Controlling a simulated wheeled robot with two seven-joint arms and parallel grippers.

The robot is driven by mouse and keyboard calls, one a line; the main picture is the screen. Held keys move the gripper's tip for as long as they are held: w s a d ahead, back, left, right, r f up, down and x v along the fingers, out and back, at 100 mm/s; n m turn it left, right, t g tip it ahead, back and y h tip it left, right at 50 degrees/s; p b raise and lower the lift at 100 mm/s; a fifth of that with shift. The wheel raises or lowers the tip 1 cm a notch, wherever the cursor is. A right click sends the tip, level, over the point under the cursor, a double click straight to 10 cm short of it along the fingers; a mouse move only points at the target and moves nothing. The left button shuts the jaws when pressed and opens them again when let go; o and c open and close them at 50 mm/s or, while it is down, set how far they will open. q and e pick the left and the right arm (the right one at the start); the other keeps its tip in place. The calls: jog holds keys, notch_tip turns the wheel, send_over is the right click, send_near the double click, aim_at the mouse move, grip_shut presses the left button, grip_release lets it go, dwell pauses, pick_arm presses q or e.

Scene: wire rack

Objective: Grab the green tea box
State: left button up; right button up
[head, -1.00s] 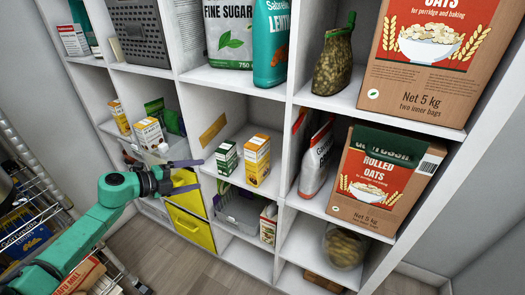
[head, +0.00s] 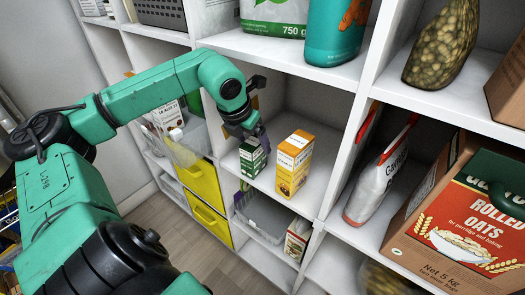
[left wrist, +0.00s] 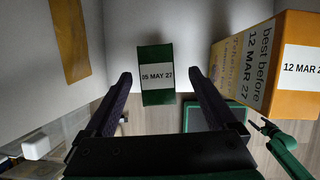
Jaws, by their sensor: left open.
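The green tea box (head: 252,157), a small dark green carton with a white label, stands on the middle shelf of the rack in the head view. In the left wrist view the green tea box (left wrist: 156,55) shows its "05 MAY 27" face, centred between my fingers. My left gripper (head: 256,137) is open and empty, with its fingers right by the top of the box. In the left wrist view my left gripper (left wrist: 159,78) has a finger on each side of the box, with gaps. A small, dark part of my right gripper (left wrist: 259,124) seems to show at the lower right.
A yellow-orange carton (head: 294,163) stands close to the right of the green tea box; it looms at the right in the left wrist view (left wrist: 270,65). A shelf upright (head: 345,150) bounds the compartment on the right. Yellow drawers (head: 204,188) sit to the lower left.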

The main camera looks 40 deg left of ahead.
pick_arm(q)
jog(key=shift+f, duration=0.4)
jog(key=p+x, duration=0.1)
jog(key=x, duration=0.5)
jog(key=shift+a+f, duration=0.1)
jog(key=shift+a, duration=0.05)
jog(key=shift+s, duration=0.1)
jog(key=shift+c, duration=0.3)
pick_arm(e)
jog(key=shift+s+r, duration=0.6)
jog(key=shift+r, duration=0.35)
pick_arm(q)
grip_shut()
pick_arm(e)
jog(key=shift+w+a, duration=0.1)
jog(key=shift+a, duration=0.1)
